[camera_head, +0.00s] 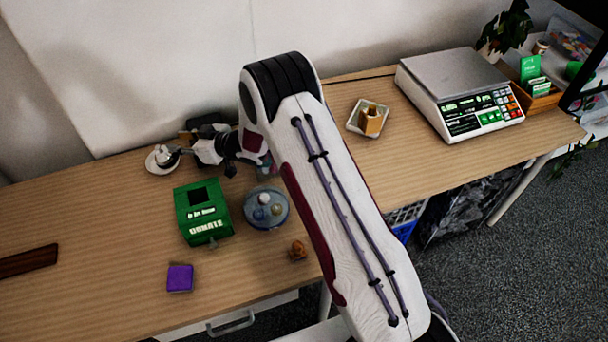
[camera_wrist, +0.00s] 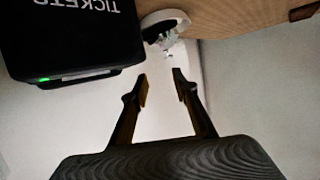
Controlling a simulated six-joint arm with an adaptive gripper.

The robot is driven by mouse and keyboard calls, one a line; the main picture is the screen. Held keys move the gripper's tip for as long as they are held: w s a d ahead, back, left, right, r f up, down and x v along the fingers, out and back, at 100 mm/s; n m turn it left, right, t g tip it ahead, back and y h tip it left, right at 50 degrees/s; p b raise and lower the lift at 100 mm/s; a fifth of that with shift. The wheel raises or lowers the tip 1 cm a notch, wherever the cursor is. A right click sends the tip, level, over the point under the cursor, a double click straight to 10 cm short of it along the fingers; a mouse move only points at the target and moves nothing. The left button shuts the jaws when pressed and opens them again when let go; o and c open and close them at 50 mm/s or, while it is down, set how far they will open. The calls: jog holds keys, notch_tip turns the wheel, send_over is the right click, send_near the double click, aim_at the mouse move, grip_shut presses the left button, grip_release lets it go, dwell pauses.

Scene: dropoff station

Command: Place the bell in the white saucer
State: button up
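The round white saucer (camera_head: 151,166) is on the far left part of the table, near the wall. A small silvery thing (camera_head: 163,153), which looks like the bell, sits at the saucer and appears to be in it. In the wrist view the white saucer (camera_wrist: 164,14) shows at the top, with the shiny bell (camera_wrist: 167,39) at its edge, small and unclear. My gripper (camera_wrist: 161,80) is open, with nothing between its two fingers. In the camera_head view my gripper (camera_head: 184,151) is just right of the saucer, apart from the bell in the wrist view.
A black tickets device (camera_wrist: 75,35) stands close beside the saucer. A green donation box (camera_head: 203,212), a round bluish container (camera_head: 266,208), a purple block (camera_head: 180,278) and a small brown item (camera_head: 298,250) are nearer the front. A square dish (camera_head: 355,128) and a scale (camera_head: 455,90) are right.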

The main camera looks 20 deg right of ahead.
jog(key=s+d+r+m+t+h, duration=0.15)
jog(key=d+r+h, duration=0.25)
jog(key=d+r, duration=0.5)
jog(key=s+d+r+m+h, duration=0.25)
jog(key=d+r, duration=0.35)
jog(key=r, duration=0.5)
jog(key=s+d+r+m+g+h, duration=0.1)
jog(key=s+d+r+h, duration=0.1)
jog(key=s+d+r, duration=0.35)
jog(key=s+d+r+m+g+h, duration=0.1)
jog(key=s+d+r+m+h, duration=0.15)
jog(key=s, duration=0.65)
jog(key=s+d+f+m+g+y, duration=0.1)
jog(key=s+f+g, duration=0.1)
jog(key=s, duration=2.8)
jog(key=shift+s+d+g, duration=0.15)
jog(key=shift+d+g, duration=0.1)
jog(key=shift+g, duration=0.6)
jog(key=shift+o, duration=0.6)
jog(key=shift+m, duration=0.25)
